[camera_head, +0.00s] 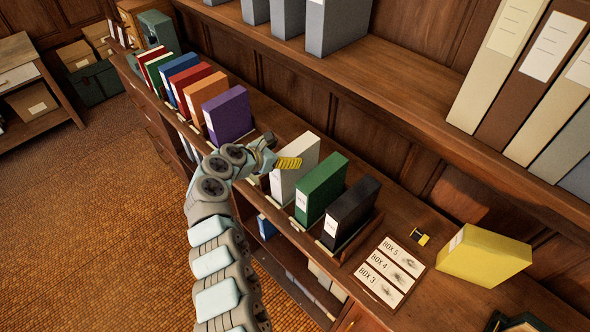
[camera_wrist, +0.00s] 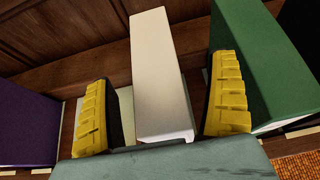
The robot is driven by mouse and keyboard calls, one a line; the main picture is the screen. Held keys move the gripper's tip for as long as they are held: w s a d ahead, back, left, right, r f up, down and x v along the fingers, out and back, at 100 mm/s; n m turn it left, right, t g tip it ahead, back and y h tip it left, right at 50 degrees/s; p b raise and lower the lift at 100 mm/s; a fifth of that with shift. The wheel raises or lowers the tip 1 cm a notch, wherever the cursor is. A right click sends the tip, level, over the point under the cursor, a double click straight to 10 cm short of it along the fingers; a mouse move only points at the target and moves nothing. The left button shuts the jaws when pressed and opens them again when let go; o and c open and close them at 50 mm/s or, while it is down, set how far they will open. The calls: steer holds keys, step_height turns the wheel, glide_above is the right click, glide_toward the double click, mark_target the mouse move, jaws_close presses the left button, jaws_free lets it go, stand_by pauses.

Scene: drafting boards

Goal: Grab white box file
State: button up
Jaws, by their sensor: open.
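The white box file (camera_head: 294,168) stands upright in the row on the wooden counter, between the purple and green box files. My gripper (camera_head: 280,166) is at its upper left side in the head view, with one yellow finger showing against it. In the wrist view the white box file (camera_wrist: 161,75) is between the two yellow fingers of my gripper (camera_wrist: 165,110). The fingers are open, one on each side of it, with a gap visible on both sides. The lower part of the box file is hidden in the wrist view.
The green box file (camera_head: 321,188) stands close on the right, with a black one (camera_head: 350,212) beyond it. The purple box file (camera_head: 227,116) stands to the left across a gap. A yellow box (camera_head: 484,256) lies farther right. A shelf (camera_head: 400,75) with large files overhangs behind.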

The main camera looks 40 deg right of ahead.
mark_target(291, 151)
steer(key=shift+d+f, duration=0.55)
steer(key=shift+w+d+f+b, duration=0.2)
steer(key=shift+d+f, duration=0.15)
steer(key=shift+d, duration=0.2)
steer(key=shift+w+d+f+b, duration=0.2)
steer(key=shift+d+f, duration=0.1)
steer(key=shift+d, duration=0.2)
steer(key=shift+x, duration=0.85)
steer(key=c, duration=1.4)
steer(key=shift+o, duration=0.2)
steer(key=shift+r, duration=0.15)
